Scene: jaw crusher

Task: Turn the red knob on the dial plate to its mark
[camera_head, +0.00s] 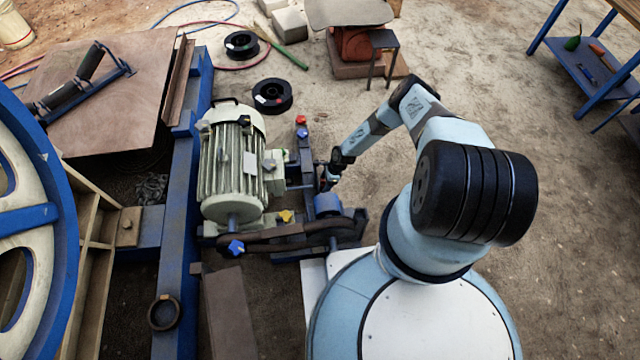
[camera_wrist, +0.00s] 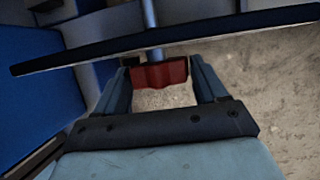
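The red knob (camera_wrist: 160,73) shows in the wrist view between the two fingers of my gripper (camera_wrist: 160,82). The fingers lie along the knob's left and right sides, with no clear gap at either side. A dark plate (camera_wrist: 80,55), seen nearly edge-on, runs across just beyond the knob and looks like the dial plate. Its face and mark are hidden from this angle. In the head view my gripper (camera_head: 328,180) is small, beside the motor's right end, and the knob there is too small to make out clearly.
A pale ribbed motor (camera_head: 232,165) stands left of my gripper. A red star-shaped knob (camera_head: 301,119), a yellow one (camera_head: 285,216) and a blue one (camera_head: 236,248) sit around it. A blue beam (camera_head: 180,230) runs further left. Open dirt ground (camera_head: 500,90) lies to the right.

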